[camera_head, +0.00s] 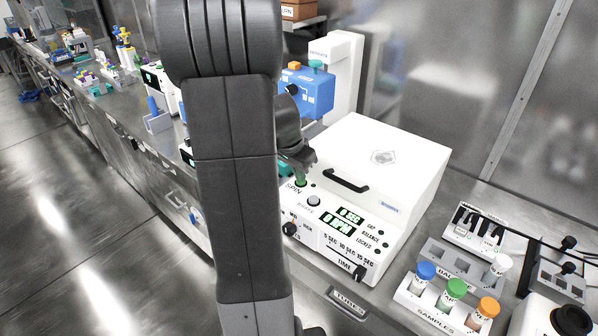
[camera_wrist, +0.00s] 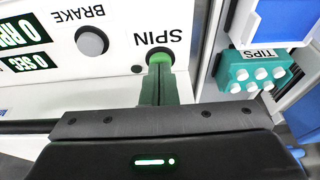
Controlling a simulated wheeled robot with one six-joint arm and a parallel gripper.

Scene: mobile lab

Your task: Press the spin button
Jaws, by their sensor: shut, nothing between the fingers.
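The white centrifuge (camera_head: 390,150) stands on the steel bench with its lid down and a black handle on top. Its green SPIN button (camera_head: 301,183) is on the sloped front panel, and in the wrist view the button (camera_wrist: 158,55) shows just past my fingertips, partly hidden by them. My gripper (camera_head: 303,168) is shut and empty, pointing at the button; its fingers (camera_wrist: 157,72) line up with it in the wrist view. I cannot tell whether they touch it. The grey BRAKE button (camera_head: 313,201) sits beside it, also in the wrist view (camera_wrist: 92,41).
A SAMPLES rack (camera_head: 433,315) with capped tubes and a balance rack stand at the right. A blue box (camera_head: 308,90) stands behind my gripper. A teal TIPS box (camera_wrist: 254,74) is right of the button in the wrist view. My arm hides the bench at centre left.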

